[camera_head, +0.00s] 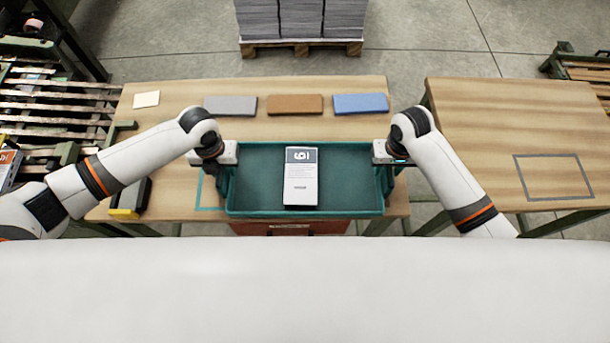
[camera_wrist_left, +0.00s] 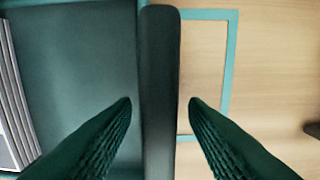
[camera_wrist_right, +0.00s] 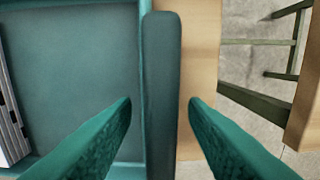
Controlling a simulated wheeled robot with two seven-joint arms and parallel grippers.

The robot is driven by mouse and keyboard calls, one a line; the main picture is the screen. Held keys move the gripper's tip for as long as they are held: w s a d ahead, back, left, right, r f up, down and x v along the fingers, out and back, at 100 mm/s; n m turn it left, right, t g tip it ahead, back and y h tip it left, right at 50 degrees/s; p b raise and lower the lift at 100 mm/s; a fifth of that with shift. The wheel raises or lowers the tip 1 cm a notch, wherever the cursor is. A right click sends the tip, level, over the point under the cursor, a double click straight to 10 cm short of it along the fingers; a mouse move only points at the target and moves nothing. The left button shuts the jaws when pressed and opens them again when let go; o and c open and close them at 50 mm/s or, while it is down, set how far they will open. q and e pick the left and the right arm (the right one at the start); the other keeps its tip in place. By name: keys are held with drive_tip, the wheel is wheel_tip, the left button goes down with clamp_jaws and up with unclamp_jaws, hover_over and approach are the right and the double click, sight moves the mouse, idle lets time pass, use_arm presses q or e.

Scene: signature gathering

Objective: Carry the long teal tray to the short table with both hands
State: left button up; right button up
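The long teal tray (camera_head: 345,178) lies on the left wooden table (camera_head: 160,120), near its front edge. A white booklet or stack with a dark label (camera_head: 300,180) lies inside it. My left gripper (camera_head: 224,168) is at the tray's left end; in the left wrist view its fingers stand apart on either side of a dark handle bar (camera_wrist_left: 160,90), with gaps. My right gripper (camera_head: 387,168) is at the right end, its fingers likewise apart around the other handle bar (camera_wrist_right: 162,90). A second wooden table (camera_head: 480,130) stands at right, partly cut off.
Grey (camera_head: 231,105), brown (camera_head: 295,104) and blue (camera_head: 360,103) slabs lie behind the tray. A grey outline (camera_head: 553,176) marks bare wood on the right table. A gap separates the tables. A yellow-and-black object (camera_head: 130,200) sits at front left.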

use_arm(q)
drive_tip(key=shift+f, duration=0.4)
use_arm(e)
drive_tip(key=shift+f, duration=0.4)
use_arm(q)
clamp_jaws()
use_arm(e)
clamp_jaws()
use_arm(q)
drive_tip(key=shift+a+r, duration=0.1)
drive_tip(key=shift+a, duration=0.05)
use_arm(e)
drive_tip(key=shift+d+r, duration=0.1)
drive_tip(key=shift+d, duration=0.05)
